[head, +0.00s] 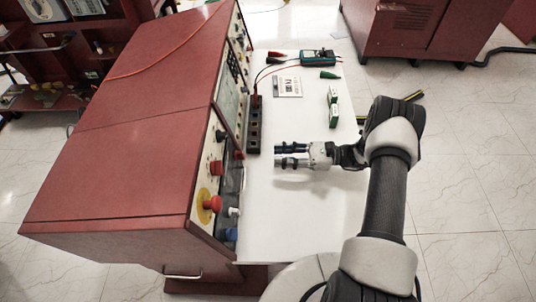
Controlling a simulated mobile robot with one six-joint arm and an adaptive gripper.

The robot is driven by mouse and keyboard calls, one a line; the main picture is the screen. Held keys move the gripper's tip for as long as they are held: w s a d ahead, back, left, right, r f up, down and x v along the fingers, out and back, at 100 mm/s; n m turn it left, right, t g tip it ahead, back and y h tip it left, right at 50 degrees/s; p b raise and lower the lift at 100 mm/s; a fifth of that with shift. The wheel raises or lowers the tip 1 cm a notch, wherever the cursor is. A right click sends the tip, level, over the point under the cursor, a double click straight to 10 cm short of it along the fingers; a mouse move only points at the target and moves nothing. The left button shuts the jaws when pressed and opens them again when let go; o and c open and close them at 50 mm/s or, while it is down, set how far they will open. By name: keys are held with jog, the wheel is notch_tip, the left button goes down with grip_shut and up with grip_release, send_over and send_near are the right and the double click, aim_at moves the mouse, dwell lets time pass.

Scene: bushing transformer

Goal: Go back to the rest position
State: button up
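My gripper (278,155) is above the white table (262,205), its two dark fingers pointing left toward the red control cabinet. A gap shows between the fingers and nothing is seen in it, so it looks open and empty. The fingertips are to the right of a dark terminal block (254,132) at the cabinet's edge and appear apart from it. My arm reaches in from the lower right, over the table's right edge.
The red cabinet (130,130) with knobs and a red button (213,203) borders the table's left. A red machine (405,28) stands behind. The right floor is mostly free.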

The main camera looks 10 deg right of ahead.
jog(key=shift+s+d, duration=0.1)
jog(key=shift+d, duration=0.4)
jog(key=s+a+r+n+g+h, duration=0.3)
jog(key=s+r+n+h, duration=0.25)
jog(key=r, duration=0.55)
jog(key=s+a+r+n+g+h, duration=0.35)
jog(key=s+r+n, duration=0.2)
jog(key=r, duration=0.45)
jog(key=s+d+r+n+t+h, duration=0.2)
jog(key=s+r+n+t+h, duration=0.2)
jog(key=s, duration=0.3)
jog(key=s+d+r+n+t+h, duration=0.3)
jog(key=s+r+n+t+h, duration=0.1)
jog(key=s, duration=0.4)
jog(key=shift+s+n+h, duration=0.15)
jog(key=shift+n+h, duration=0.15)
jog(key=shift+n, duration=0.2)
